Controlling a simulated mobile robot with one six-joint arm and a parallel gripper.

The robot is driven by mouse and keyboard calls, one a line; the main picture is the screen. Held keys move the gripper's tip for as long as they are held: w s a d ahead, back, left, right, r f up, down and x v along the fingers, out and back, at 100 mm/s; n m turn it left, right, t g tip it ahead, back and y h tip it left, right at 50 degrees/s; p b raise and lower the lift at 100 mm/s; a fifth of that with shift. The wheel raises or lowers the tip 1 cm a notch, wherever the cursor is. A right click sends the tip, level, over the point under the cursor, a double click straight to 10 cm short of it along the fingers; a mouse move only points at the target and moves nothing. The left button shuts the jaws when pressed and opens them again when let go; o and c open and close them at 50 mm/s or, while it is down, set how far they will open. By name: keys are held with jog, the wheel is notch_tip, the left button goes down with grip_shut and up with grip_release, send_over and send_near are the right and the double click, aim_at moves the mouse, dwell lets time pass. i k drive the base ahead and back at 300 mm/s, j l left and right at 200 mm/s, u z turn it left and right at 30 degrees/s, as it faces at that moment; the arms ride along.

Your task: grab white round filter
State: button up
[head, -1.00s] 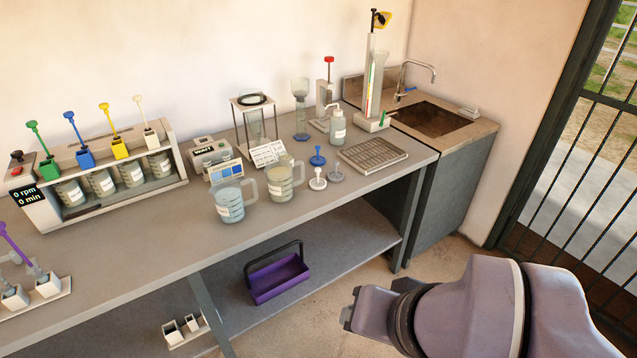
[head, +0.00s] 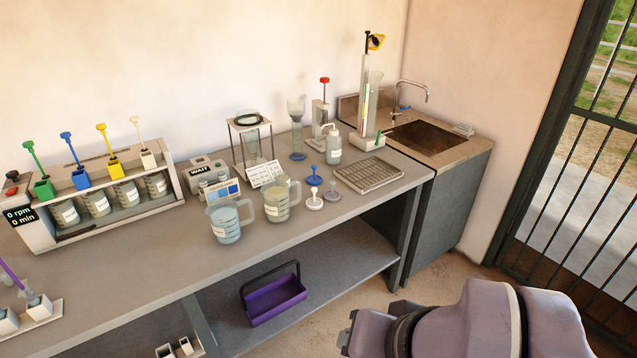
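A small white round filter (head: 315,203) with an upright knob stands on the grey bench (head: 120,265), right of two jugs. A blue one (head: 314,180) of like shape stands just behind it, and a grey one (head: 333,196) stands close to its right. My gripper (head: 362,322) is at the lower right, in front of the bench and well apart from the filter. Its fingers are partly hidden and seen from behind, so I cannot tell whether they are open. Nothing shows held in it.
Two clear jugs (head: 229,226) stand left of the filter. A metal tray (head: 368,182) lies to its right, and a bottle (head: 333,147) stands behind. A purple basket (head: 274,306) sits on the lower shelf. The front bench edge below the filter is clear.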

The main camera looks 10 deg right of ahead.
aim_at(313, 203)
jog(key=i+u, duration=0.35)
jog(key=i, duration=0.5)
jog(key=i+l+u, duration=0.15)
jog(key=i+u, duration=0.25)
jog(key=i, duration=0.45)
